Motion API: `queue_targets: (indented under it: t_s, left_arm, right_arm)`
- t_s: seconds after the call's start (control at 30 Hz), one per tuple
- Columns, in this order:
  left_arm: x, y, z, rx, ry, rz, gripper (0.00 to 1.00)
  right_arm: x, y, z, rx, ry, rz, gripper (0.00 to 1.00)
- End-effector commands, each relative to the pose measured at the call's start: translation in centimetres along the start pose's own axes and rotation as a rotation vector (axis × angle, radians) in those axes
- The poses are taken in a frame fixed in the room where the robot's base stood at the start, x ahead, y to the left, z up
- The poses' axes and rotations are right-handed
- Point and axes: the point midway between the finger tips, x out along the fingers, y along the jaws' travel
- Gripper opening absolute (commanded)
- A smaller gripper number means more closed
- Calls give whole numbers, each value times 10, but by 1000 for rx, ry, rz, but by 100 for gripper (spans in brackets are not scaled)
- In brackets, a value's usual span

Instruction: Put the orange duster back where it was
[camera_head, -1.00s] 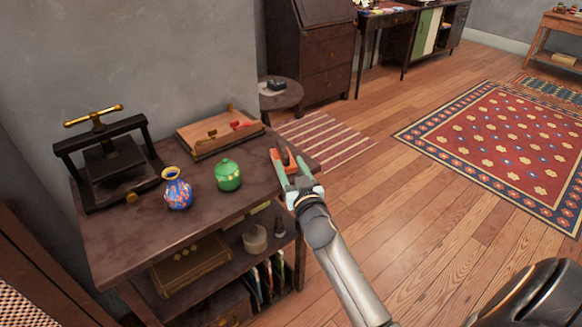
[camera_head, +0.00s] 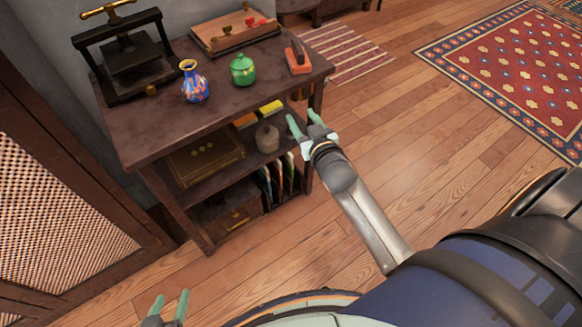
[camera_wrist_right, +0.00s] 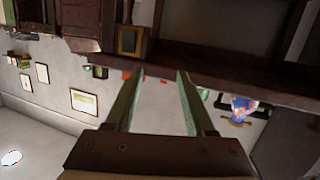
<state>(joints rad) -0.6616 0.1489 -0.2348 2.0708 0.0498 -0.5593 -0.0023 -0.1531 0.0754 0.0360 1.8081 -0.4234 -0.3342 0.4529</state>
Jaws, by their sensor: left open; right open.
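The orange duster (camera_head: 298,62), an orange block with a dark upright handle, sits on the right end of the dark table's top (camera_head: 150,125), to the right of the green lidded pot (camera_head: 243,70). My right gripper (camera_head: 303,117) is open and empty, in front of the table's right end, apart from the duster and lower in the picture. Its two open green fingers (camera_wrist_right: 155,75) show in the right wrist view with nothing between them. My left gripper (camera_head: 171,301) is open and empty at the bottom edge, over the floor.
A blue patterned vase (camera_head: 194,84), a black press (camera_head: 122,55) and a wooden tray (camera_head: 232,35) stand on the table. Its lower shelves hold a box (camera_head: 205,155), a jar (camera_head: 266,138) and upright books. A lattice-front cabinet (camera_head: 50,210) is at left.

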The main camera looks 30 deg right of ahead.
Motion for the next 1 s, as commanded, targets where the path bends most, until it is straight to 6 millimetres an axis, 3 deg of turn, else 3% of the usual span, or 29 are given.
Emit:
queue_targets:
  t_s: [0.03,0.2,0.3,0.4,0.53,1.0]
  left_arm:
    - [0,0,-1,1,1,0,57]
    - [1,0,-2,2,4,0,57]
    - [1,0,-2,2,4,0,57]
    - [1,0,-2,2,4,0,57]
    - [1,0,-2,2,3,0,57]
    - [0,0,1,1,-2,1,57]
  right_arm:
    - [-26,-18,34,-23,-86,-55,55]
    - [-115,-77,113,-69,-328,-253,55]
    - [-163,-102,140,-78,-434,-354,55]
    - [-194,-118,154,-79,-496,-423,55]
    - [-209,-126,159,-80,-524,-458,55]
    - [-208,-126,159,-80,-523,-456,55]
